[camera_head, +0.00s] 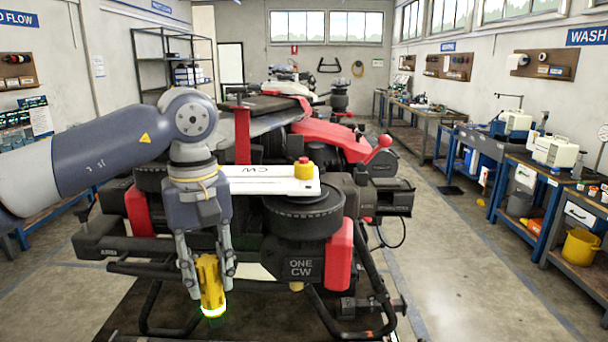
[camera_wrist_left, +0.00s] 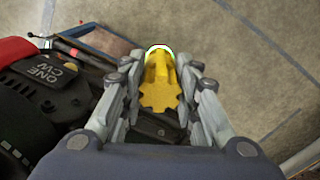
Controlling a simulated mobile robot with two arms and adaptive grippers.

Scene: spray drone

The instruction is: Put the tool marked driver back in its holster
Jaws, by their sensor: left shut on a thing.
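My left gripper (camera_head: 208,288) is shut on a yellow tool (camera_head: 210,272), held between its two fingers in front of the drone. The tool hangs nearly upright, with a glowing white-green ring at its lower end. In the left wrist view the yellow tool (camera_wrist_left: 160,90) has a notched, gear-like near end and sits between the fingers (camera_wrist_left: 159,62). No driver marking on it can be read. I cannot make out a holster in either view. My right gripper is not in view.
The drone (camera_head: 305,215) fills the middle, with a motor pod marked ONE CW (camera_head: 301,268), red parts and black landing legs. A white arm marked CW (camera_head: 265,182) lies behind my gripper. Blue benches (camera_head: 510,180) line the right wall.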

